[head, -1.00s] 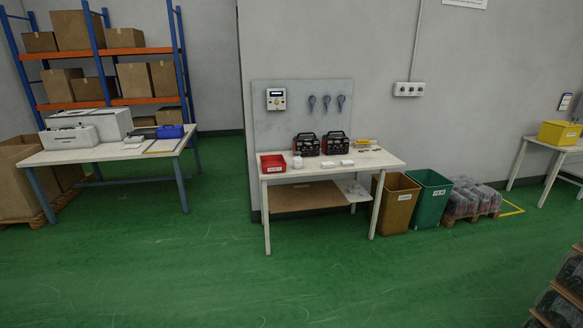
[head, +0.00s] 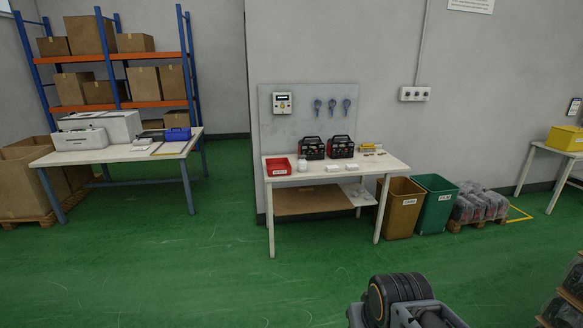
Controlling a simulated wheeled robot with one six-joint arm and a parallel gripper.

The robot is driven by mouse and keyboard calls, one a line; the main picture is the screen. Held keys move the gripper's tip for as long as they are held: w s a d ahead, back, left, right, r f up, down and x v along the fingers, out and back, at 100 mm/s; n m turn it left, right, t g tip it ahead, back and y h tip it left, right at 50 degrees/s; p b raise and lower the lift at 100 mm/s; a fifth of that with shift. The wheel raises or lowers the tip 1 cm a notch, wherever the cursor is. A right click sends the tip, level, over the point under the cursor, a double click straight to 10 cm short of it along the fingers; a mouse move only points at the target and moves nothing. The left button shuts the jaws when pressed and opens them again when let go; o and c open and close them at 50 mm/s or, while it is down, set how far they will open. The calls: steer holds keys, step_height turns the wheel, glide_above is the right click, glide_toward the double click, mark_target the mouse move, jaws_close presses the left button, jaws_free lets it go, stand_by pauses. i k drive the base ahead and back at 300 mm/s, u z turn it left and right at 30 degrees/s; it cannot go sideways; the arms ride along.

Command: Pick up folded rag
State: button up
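I cannot make out a folded rag for certain in the head view. Small white items (head: 333,168) lie on the front of the white workbench (head: 395,167), too small to identify. A red bin (head: 278,167) and a white round container (head: 302,165) stand to their left. Two black and red devices (head: 326,148) stand behind them. Part of my arm shows at the bottom edge, right of the middle, well in front of the bench. My gripper's fingers are not in view.
A brown bin (head: 401,208) and a green bin (head: 436,204) stand right of the workbench. A pallet of wrapped bags (head: 480,207) is beyond them. Another table (head: 120,154) with printers is at left. Stacked goods (head: 568,300) edge the lower right. The green floor between is clear.

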mark_target(333, 168)
steer(key=i, duration=4.25)
steer(key=z, duration=0.6)
